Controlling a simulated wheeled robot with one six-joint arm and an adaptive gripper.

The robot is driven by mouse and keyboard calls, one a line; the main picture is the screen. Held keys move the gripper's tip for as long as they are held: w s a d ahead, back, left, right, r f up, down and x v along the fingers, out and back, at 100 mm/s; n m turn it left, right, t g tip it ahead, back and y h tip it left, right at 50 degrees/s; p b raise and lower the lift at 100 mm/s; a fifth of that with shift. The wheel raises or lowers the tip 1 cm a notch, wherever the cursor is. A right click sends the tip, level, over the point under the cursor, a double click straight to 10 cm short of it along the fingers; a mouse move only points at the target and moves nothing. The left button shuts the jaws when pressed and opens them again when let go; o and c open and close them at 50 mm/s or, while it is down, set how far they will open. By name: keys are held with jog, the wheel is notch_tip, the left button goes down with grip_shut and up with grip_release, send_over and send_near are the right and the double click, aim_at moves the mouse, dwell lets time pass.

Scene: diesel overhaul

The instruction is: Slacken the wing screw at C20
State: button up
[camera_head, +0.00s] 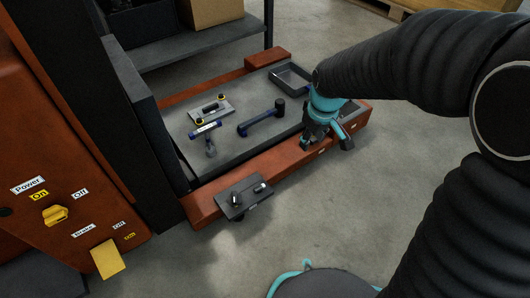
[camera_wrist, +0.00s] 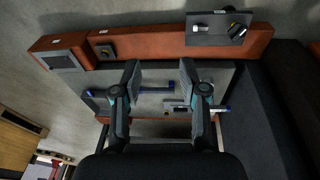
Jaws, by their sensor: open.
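My gripper (camera_head: 326,143) is open and empty over the right part of the front orange rail (camera_head: 283,160). In the wrist view its two fingers (camera_wrist: 160,76) are wide apart, with the grey deck behind them. A small dark square fitting with a knob (camera_wrist: 105,51) sits on the rail, left of the fingers and apart from them; I cannot make it out in the head view. A dark plate (camera_head: 232,209) on the rail carries a black winged knob (camera_head: 236,198) and a pale-ended stub (camera_head: 260,187). No C20 label is readable, so I cannot tell which is the wing screw.
On the grey deck (camera_head: 240,148) lie a blue-handled mallet (camera_head: 262,121), a blue T-shaped tool (camera_head: 207,135) and a plate with yellow knobs (camera_head: 212,107). A dark tray (camera_head: 290,77) is at the far right corner. An orange cabinet (camera_head: 50,170) with labelled switches stands left. Floor in front is clear.

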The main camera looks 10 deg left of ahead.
jog(key=a+f+n, duration=0.2)
jog(key=a+f, duration=0.3)
jog(key=f, duration=0.2)
jog(key=w+a+f+n+g, duration=0.1)
jog(key=a+f+n, duration=0.1)
jog(key=a+f, duration=0.3)
jog(key=a+f+n+g+p, duration=0.1)
jog(key=a+f, duration=0.4)
jog(key=f, duration=0.5)
jog(key=shift+w+a+f+n+h, duration=0.15)
jog(key=shift+w+f+n+h, duration=0.2)
jog(key=shift+n, duration=0.45)
jog(key=m, duration=0.6)
jog(key=shift+f, duration=0.4)
jog(key=m, duration=0.6)
jog(key=shift+f, duration=0.4)
jog(key=m, duration=0.5)
jog(key=shift+f+m, duration=0.4)
jog(key=m, duration=0.4)
jog(key=m+b, duration=0.1)
jog(key=shift+f+m, duration=0.35)
jog(key=shift+m, duration=0.05)
jog(key=shift+s+f+b, duration=0.1)
jog(key=shift+f+b, duration=0.25)
jog(key=shift+b, duration=0.05)
jog(key=shift+f, duration=0.4)
jog(key=shift+f, duration=0.1)
